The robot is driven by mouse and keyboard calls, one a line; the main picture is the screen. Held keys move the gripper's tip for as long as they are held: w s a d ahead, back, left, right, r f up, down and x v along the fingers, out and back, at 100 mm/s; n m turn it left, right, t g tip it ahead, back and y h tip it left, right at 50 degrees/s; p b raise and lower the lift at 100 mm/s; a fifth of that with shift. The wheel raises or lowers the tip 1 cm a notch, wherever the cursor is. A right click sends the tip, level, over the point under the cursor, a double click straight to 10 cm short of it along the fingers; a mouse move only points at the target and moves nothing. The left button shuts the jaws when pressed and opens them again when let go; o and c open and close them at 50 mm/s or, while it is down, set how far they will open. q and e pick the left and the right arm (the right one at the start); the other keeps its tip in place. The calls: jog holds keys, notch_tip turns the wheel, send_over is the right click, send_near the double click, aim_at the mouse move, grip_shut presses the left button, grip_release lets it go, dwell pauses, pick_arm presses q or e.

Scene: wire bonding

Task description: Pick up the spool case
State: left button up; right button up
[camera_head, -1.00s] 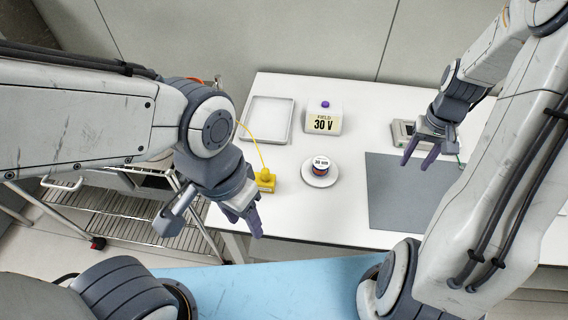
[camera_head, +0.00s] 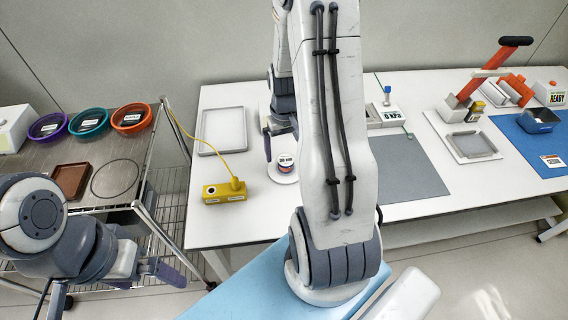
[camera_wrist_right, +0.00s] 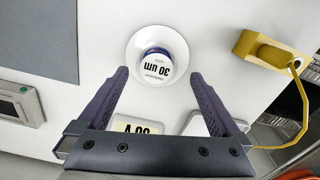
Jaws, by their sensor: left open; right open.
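The spool case is a small round case with a white top marked 30 um and a blue and red side. It stands on a round white dish (camera_head: 281,177) on the white table; the spool case (camera_head: 286,162) also shows in the right wrist view (camera_wrist_right: 154,66). My right gripper (camera_wrist_right: 158,78) is open and empty, its fingers pointing at the case from either side, short of closing on it. In the head view my right arm hides part of that gripper. My left gripper (camera_head: 165,268) is open and empty at the lower left, away from the case.
A yellow block (camera_head: 224,192) with a cable stands left of the dish. A grey tray (camera_head: 222,131) lies behind it. A grey mat (camera_head: 410,168) is to the right. A steel cart (camera_head: 100,150) with coloured bowls stands at the left.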

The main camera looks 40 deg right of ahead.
aim_at(286, 160)
jog(key=f, duration=0.5)
jog(key=shift+s+d, duration=0.2)
jog(key=c, duration=1.3)
